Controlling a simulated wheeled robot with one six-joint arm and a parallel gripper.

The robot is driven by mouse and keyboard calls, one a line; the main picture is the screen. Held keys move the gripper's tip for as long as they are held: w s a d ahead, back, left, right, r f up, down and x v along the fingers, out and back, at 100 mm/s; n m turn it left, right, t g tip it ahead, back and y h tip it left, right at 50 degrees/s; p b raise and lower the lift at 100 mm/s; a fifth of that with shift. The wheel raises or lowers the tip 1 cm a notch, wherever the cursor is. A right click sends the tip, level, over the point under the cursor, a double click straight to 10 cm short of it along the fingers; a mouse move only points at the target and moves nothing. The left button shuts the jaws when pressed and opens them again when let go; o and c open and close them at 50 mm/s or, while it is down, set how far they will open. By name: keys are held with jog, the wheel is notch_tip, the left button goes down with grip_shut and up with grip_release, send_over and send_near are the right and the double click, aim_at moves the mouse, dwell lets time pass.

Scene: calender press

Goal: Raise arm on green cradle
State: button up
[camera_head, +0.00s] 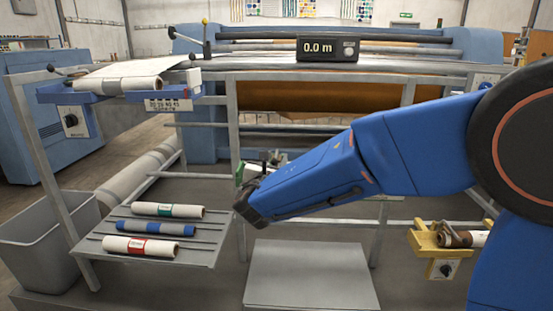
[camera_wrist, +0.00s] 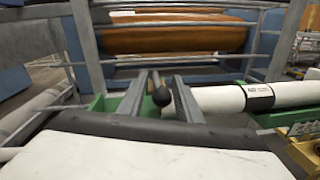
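The green cradle shows in the wrist view as green parts left (camera_wrist: 98,103) and right (camera_wrist: 272,118) of my gripper (camera_wrist: 160,80). A white roll with a black label (camera_wrist: 222,99) lies along it, to the right. A black ball knob (camera_wrist: 161,96), apparently the end of the cradle's arm, sits between my two grey fingers. The fingers are apart, with gaps visible on both sides of the knob. In the head view, only a green edge (camera_head: 239,174) shows past my blue arm. My arm hides most of the cradle and my fingers there.
A blue cradle (camera_head: 108,89) with a white roll stands at left. A yellow cradle (camera_head: 426,240) holds a brown-and-white roll at right. A rack (camera_head: 190,253) at lower left bears three banded rolls, beside a grey bin (camera_head: 38,240). The press display (camera_head: 328,48) reads 0.0 m.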

jog(key=shift+w+d, duration=0.1)
jog(key=shift+w, duration=0.3)
grip_shut()
